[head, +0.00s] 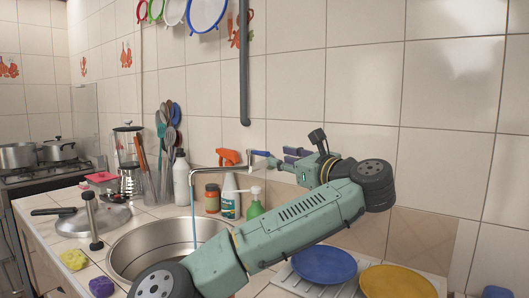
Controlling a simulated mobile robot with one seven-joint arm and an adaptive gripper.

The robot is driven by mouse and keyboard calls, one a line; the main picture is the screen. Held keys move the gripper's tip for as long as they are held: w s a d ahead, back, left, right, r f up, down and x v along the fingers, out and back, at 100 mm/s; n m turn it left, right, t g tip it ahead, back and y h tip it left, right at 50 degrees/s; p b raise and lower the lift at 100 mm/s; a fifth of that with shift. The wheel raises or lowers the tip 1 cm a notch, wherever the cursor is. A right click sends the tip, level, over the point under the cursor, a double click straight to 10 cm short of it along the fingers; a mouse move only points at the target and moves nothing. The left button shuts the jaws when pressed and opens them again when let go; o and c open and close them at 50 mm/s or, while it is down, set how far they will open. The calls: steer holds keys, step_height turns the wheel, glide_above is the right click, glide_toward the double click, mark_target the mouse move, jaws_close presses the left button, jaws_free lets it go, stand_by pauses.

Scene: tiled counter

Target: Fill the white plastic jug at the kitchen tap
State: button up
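The metal tap (205,169) stands at the back of the round steel sink (125,256). A thin blue stream of water (194,220) falls from its spout into the sink. My gripper (283,160) is by the wall to the right of the tap, close to a small blue piece (261,153) that looks like the tap's lever. Whether the fingers touch it, and how far apart they are, is too small to tell. I cannot make out a white plastic jug; my arm hides the right side of the sink.
Bottles stand behind the sink, including a white one (181,180) and a green pump bottle (255,207). A pan lid (94,222) and sponges (74,260) lie to the left. Blue (324,264) and yellow (397,282) plates are to the right.

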mark_target(269, 155)
steer(key=p+x, duration=0.1)
steer(key=x, duration=0.7)
steer(key=shift+p, duration=0.35)
jaws_close()
stand_by(0.4)
